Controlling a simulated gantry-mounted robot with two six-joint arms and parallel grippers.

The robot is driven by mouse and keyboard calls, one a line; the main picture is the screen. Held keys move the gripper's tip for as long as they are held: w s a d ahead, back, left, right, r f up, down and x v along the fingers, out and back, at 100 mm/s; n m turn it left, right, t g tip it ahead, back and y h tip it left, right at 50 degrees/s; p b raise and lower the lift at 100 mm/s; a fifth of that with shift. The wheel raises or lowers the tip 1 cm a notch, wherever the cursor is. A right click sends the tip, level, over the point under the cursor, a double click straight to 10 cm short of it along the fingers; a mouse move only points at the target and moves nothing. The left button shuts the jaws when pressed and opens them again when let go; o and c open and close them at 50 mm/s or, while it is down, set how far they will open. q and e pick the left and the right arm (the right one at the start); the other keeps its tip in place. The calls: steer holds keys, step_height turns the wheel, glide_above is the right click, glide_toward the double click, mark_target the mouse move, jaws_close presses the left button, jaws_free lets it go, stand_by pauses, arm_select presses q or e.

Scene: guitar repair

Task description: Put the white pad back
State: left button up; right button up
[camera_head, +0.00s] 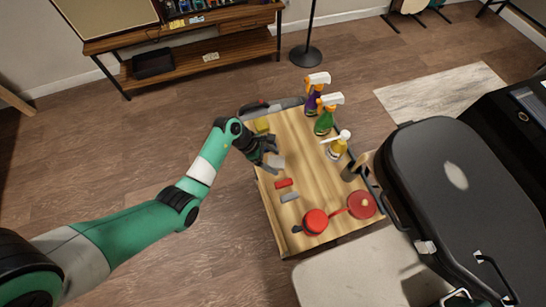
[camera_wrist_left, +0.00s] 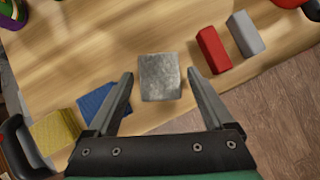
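The white pad (camera_head: 277,161), a pale grey-white block, lies on the wooden table (camera_head: 304,150) near its left side. In the left wrist view the pad (camera_wrist_left: 160,77) sits between the two fingers of my left gripper (camera_wrist_left: 160,73), with a gap on each side. My left gripper (camera_head: 268,149) is open and empty, above the pad. I cannot tell its exact height over it. My right gripper is in neither view.
A red block (camera_head: 284,183) and a grey block (camera_head: 290,197) lie nearer the front. Yellow (camera_wrist_left: 57,132) and blue (camera_wrist_left: 100,105) pads lie left in the wrist view.

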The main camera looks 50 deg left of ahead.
arm_select(q)
steer(key=shift+r, duration=0.2)
steer(key=p+v, duration=0.5)
steer(key=v, duration=0.7)
steer(key=shift+w+d+r, duration=0.1)
